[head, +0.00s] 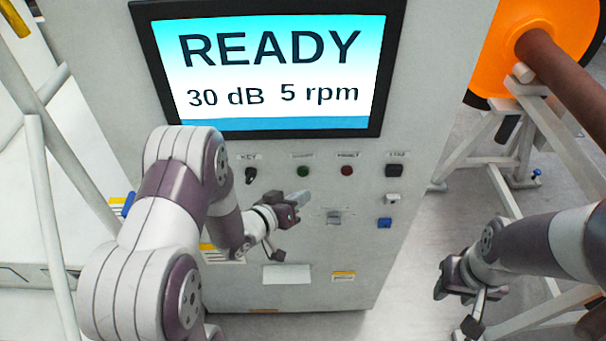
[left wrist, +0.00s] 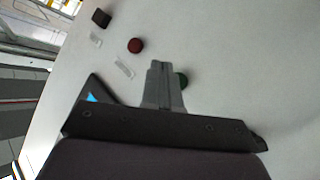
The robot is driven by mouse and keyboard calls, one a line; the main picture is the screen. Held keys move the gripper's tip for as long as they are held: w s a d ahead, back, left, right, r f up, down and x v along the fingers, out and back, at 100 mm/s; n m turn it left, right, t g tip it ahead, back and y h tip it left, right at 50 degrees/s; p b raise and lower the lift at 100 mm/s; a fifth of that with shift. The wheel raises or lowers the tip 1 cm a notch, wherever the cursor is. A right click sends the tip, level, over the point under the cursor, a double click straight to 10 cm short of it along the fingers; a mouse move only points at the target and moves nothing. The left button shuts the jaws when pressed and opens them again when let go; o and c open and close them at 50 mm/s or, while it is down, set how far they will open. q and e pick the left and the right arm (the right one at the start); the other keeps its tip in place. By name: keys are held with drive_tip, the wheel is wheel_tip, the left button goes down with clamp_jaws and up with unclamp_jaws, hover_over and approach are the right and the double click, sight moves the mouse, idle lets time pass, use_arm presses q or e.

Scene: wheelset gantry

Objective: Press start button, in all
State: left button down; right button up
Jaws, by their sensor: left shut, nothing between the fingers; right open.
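The green button (head: 303,171) sits on the front of the grey cabinet, under a small label too small to read for certain. My left gripper (head: 304,197) is shut and empty, its fingertips just below the green button in the head view. In the left wrist view the shut fingers (left wrist: 162,72) partly cover the green button (left wrist: 182,79); I cannot tell whether they touch it. The red button (head: 347,170) is to its right and also shows in the left wrist view (left wrist: 135,45). My right gripper (head: 449,283) is open and empty, right of the cabinet.
The screen (head: 270,70) reads READY, 30 dB, 5 rpm. A key switch (head: 251,175) is left of the green button, a black switch (head: 396,170) right of the red one. A blue part (head: 385,223) is lower right. An orange wheel (head: 500,45) on a frame stands at right.

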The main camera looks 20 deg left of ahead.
sight(314, 173)
use_arm(q)
drive_tip(key=shift+w+a+b, duration=0.15)
drive_tip(key=shift+w+a, duration=0.1)
drive_tip(key=shift+w, duration=0.65)
drive_tip(key=shift+w+a+b, duration=0.15)
drive_tip(key=shift+w+a, duration=0.1)
drive_tip(key=shift+w, duration=0.6)
idle(0.7)
drive_tip(key=shift+w+a, duration=0.1)
drive_tip(key=shift+w, duration=0.3)
drive_tip(key=shift+w+a, duration=0.1)
drive_tip(key=shift+w, duration=0.3)
idle(0.7)
drive_tip(key=shift+s+r, duration=0.1)
drive_tip(key=shift+s+d, duration=0.2)
drive_tip(key=shift+s, duration=0.5)
